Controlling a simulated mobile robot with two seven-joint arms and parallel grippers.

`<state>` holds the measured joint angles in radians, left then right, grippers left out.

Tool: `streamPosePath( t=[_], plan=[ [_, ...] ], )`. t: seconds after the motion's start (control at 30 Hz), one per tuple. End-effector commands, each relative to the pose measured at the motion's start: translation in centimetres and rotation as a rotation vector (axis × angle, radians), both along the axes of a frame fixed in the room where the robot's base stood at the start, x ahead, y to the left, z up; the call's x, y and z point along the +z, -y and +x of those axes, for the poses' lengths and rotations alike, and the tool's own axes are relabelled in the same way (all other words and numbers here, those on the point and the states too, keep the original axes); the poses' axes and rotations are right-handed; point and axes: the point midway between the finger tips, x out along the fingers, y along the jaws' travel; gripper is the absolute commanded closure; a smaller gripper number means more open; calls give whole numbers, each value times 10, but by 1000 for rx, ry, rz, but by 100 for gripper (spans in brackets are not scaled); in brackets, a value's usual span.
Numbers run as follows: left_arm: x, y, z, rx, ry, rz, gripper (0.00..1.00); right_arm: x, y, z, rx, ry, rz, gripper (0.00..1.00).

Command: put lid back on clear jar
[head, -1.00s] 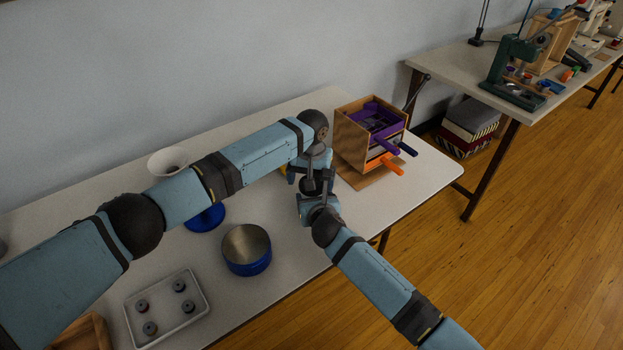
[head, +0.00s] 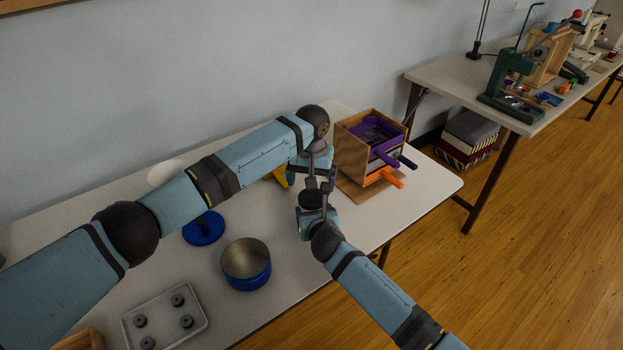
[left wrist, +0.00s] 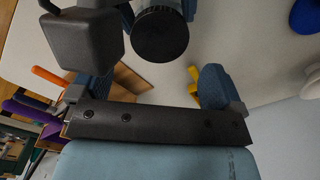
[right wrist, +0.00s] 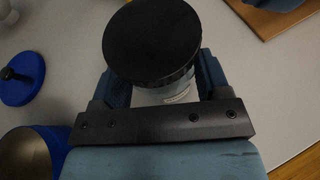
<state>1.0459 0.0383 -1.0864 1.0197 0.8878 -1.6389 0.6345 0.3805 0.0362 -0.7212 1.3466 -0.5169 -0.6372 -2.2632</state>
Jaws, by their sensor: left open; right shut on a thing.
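The clear jar (right wrist: 168,92) shows in the right wrist view between the fingers of my right gripper (right wrist: 155,88), which is shut on it. A black round lid (right wrist: 150,40) with a ridged edge covers its top and hides most of the jar. I cannot tell how tightly the lid sits. In the head view the lid (head: 311,199) is just below my left gripper (head: 313,183). The left gripper is open and empty. In the left wrist view the lid (left wrist: 160,35) lies beyond its spread fingers, apart from them.
A blue tin (head: 246,270) stands open, with its blue lid (head: 204,229) on the table behind it. A grey tray (head: 165,318) holds several small parts. A wooden cabinet (head: 355,150) with purple and orange handles stands close right of the grippers. A yellow object (head: 282,176) lies behind.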

Motion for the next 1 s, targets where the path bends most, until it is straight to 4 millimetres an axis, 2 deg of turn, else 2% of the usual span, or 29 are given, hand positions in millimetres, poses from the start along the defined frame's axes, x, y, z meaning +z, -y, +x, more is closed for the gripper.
streamPosePath(
  t=[0.3, 0.47, 0.8, 1.0],
  plan=[
    [26, 0, 1, 339, 3, -2, 6, 0, 0, 0, 0, 0, 0, 96],
    [30, 0, 0, 423, 2, -1, 6, 0, 0, 0, 0, 0, 0, 96],
    [29, 0, 0, 428, 1, -1, 6, 0, 0, 0, 0, 0, 0, 96],
    [8, 0, 0, 428, -1, 1, 6, 0, 0, 0, 0, 0, 0, 96]
  ],
)
